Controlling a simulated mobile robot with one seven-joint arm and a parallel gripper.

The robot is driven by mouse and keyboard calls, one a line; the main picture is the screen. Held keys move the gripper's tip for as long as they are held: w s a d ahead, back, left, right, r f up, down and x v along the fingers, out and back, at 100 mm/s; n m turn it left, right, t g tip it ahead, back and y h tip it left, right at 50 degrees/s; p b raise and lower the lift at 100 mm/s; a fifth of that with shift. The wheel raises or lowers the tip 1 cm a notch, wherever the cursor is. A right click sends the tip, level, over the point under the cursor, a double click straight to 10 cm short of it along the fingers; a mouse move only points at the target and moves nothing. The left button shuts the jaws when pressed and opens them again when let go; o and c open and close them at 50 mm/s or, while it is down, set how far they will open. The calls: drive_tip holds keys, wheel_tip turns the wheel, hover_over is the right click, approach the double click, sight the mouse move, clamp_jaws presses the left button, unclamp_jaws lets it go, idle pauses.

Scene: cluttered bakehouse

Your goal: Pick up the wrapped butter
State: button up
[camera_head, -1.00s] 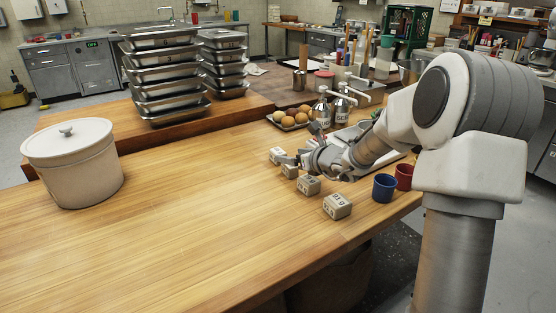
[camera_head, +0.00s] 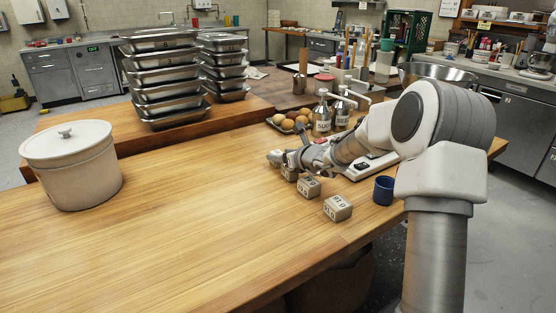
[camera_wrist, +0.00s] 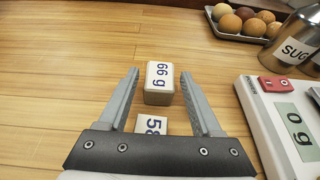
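Several small pale blocks with printed weights stand in a row on the wooden table; they look like wrapped portions. In the wrist view, a block labelled 66 g (camera_wrist: 158,84) stands between the tips of my gripper (camera_wrist: 160,76). The fingers are open, one on each side, with gaps showing. A second block marked 58 (camera_wrist: 152,125) is nearer the palm, partly hidden by it. In the head view, my gripper (camera_head: 277,159) is low at the far end of the row. The nearest block (camera_head: 338,208) and the middle block (camera_head: 308,187) are clear of it; another (camera_head: 290,173) is partly hidden.
A tray of round items (camera_wrist: 242,32) and a sugar canister (camera_wrist: 295,45) stand beyond. A blue mug (camera_head: 384,190) is near the edge.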

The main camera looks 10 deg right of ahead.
clamp_jaws()
drive_tip(key=shift+r, duration=0.1)
